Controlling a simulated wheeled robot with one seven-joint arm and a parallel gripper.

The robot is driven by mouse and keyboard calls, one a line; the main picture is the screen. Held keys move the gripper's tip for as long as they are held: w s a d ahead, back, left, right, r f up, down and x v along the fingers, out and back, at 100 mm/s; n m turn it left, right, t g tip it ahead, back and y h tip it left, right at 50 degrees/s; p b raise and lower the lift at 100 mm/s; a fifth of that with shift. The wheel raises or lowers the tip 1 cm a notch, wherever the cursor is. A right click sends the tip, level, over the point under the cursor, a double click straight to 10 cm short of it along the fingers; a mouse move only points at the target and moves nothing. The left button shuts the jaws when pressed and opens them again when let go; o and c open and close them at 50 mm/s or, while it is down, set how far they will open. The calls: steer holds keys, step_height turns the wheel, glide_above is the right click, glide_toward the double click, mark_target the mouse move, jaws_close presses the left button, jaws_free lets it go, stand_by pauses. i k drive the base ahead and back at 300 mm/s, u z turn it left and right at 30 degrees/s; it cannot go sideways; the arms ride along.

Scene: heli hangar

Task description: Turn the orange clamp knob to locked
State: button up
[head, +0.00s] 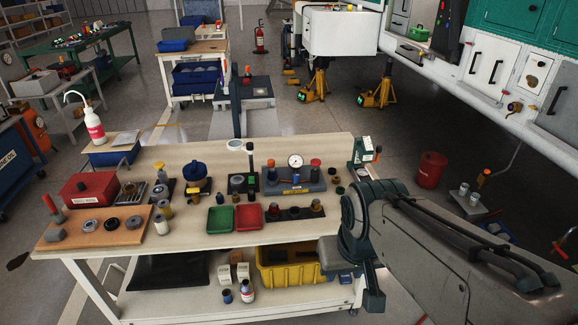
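Several orange or orange-red knobs show on the workbench (180,240), and I cannot tell for sure which is the clamp knob. A small orange part (378,149) sits on the right side of a dark green device (362,151) at the bench's back right corner. Two orange-red caps stand on a grey gauge block (290,181), left (270,163) and right (315,163) of its dial. No lock marking is readable. My arm folds down at the bench's right end. Its end (373,300) hangs beside the bench, below the top; its fingers cannot be made out.
A green tray (220,219), a red tray (248,217) and a dark strip with knobs (294,213) lie along the front. A red box (89,189) and white bottle (86,120) stand left. A yellow bin (290,273) is on the lower shelf. Floor behind the bench is partly clear.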

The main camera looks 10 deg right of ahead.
mark_target(270, 161)
steer(key=u, duration=0.5)
steer(key=i, duration=1.05)
steer(key=z, duration=0.5)
